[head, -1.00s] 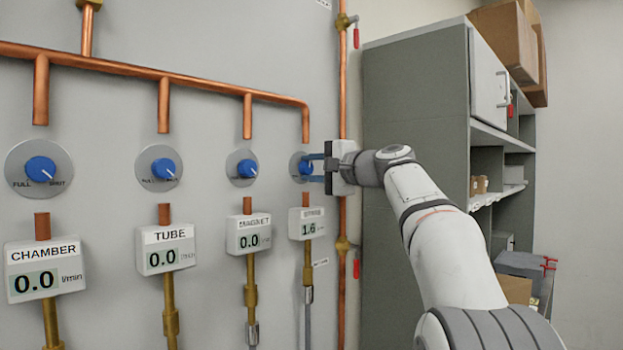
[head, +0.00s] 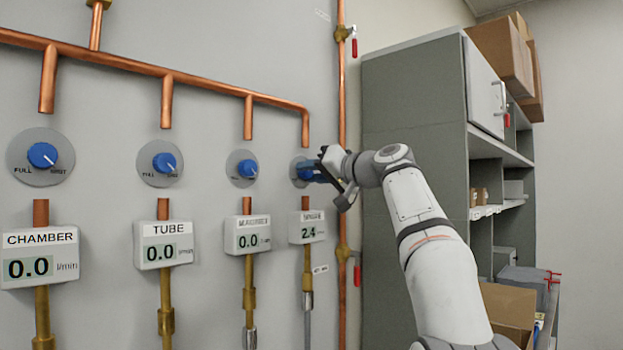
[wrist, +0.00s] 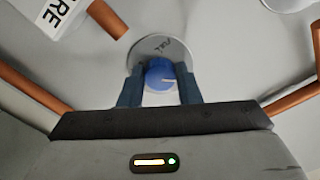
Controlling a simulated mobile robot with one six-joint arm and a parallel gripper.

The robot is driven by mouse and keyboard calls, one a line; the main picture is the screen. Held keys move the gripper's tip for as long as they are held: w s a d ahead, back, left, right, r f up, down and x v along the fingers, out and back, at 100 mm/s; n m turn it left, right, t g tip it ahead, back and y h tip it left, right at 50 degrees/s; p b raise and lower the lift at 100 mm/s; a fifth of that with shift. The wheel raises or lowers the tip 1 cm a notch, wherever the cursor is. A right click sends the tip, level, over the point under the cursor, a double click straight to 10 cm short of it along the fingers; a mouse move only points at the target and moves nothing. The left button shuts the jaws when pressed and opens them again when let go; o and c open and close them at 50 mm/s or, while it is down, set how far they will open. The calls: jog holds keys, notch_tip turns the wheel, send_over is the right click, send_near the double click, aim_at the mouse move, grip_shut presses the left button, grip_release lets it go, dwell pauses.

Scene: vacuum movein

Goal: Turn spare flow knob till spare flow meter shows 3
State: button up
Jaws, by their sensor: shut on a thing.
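The spare flow knob (wrist: 160,74) is blue with a white pointer line, on a grey round plate (wrist: 152,47) marked FULL. In the head view the knob (head: 305,170) is the rightmost on the wall, partly hidden by my gripper. My gripper (wrist: 160,90) is shut on this knob, one finger on each side, and its body is tilted in the head view (head: 318,172). The spare flow meter (head: 307,228) hangs just below the knob and seems to read 2.4; its label is small and blurred.
The chamber meter (head: 40,257), tube meter (head: 165,245) and magnet meter (head: 247,235) to the left each read 0.0 under their own blue knobs. A vertical copper pipe (head: 342,100) runs close beside my gripper. A grey cabinet (head: 412,150) stands behind my arm.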

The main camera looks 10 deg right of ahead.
jog(key=n, duration=0.2)
jog(key=n+b, duration=0.1)
jog(key=n, duration=0.3)
jog(key=shift+w+f+n, duration=0.1)
jog(key=shift+f+n, duration=0.2)
jog(key=n+b, duration=0.1)
jog(key=n, duration=0.5)
jog(key=shift+d+r, duration=0.1)
jog(key=shift+n, duration=0.4)
jog(key=o, duration=1)
jog(key=shift+r, duration=0.15)
jog(key=shift+c, duration=0.2)
jog(key=b+v, duration=0.3)
jog(key=v, duration=0.4)
jog(key=shift+s+d, duration=0.2)
jog(key=shift+s, duration=0.1)
